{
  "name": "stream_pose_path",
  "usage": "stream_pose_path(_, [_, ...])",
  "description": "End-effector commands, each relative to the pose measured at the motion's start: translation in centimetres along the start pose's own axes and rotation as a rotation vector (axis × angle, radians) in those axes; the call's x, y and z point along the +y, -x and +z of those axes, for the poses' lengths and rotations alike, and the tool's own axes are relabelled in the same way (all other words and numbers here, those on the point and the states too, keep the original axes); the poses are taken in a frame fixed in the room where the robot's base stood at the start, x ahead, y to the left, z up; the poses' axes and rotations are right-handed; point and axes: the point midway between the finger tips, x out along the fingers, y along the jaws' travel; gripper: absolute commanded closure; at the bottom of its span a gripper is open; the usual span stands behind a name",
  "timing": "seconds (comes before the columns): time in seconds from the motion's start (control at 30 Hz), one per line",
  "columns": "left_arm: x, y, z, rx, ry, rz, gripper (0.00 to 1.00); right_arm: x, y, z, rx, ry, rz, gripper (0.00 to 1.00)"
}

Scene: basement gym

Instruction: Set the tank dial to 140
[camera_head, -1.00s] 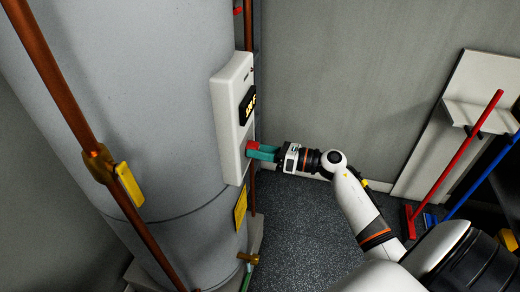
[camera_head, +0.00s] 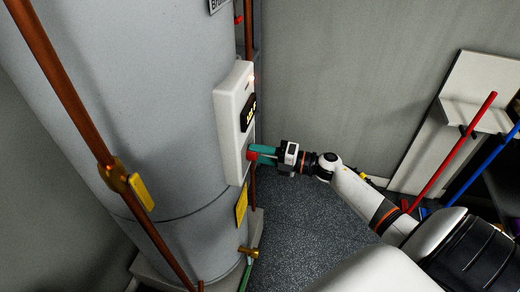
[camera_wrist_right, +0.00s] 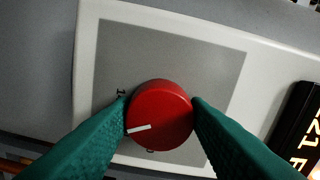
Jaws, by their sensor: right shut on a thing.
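The tank (camera_head: 130,90) is a tall grey cylinder with a white control box (camera_head: 230,115) on its side. The red dial (camera_head: 251,154) sits low on the box's front. In the right wrist view the round red dial (camera_wrist_right: 162,112) has a white pointer mark directed left and slightly down. My right gripper (camera_head: 258,155) is shut on the dial, its green fingers (camera_wrist_right: 160,115) on both sides of it. A dark display (camera_head: 247,112) with lit yellow characters is above the dial; its full reading is unclear. The scale around the dial is mostly hidden. My left gripper is out of view.
A copper pipe (camera_head: 60,75) with a yellow-handled valve (camera_head: 141,191) runs down the tank's near side. A yellow label (camera_head: 241,204) and a brass tap (camera_head: 248,252) are below the box. Red (camera_head: 455,150) and blue (camera_head: 482,168) poles stand at the right. Floor between is clear.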

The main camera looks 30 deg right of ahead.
Motion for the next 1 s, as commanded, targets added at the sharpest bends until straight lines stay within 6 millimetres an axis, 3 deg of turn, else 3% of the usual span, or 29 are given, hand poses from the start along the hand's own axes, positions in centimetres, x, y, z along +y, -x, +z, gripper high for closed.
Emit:
stream_pose_path(0.5, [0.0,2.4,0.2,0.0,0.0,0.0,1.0,-0.1,0.0,-0.1,0.002,-0.385,0.002,0.81])
stream_pose_path(1.0, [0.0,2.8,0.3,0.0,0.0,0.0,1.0,0.0,0.0,-0.1,0.002,-0.487,0.001,0.81])
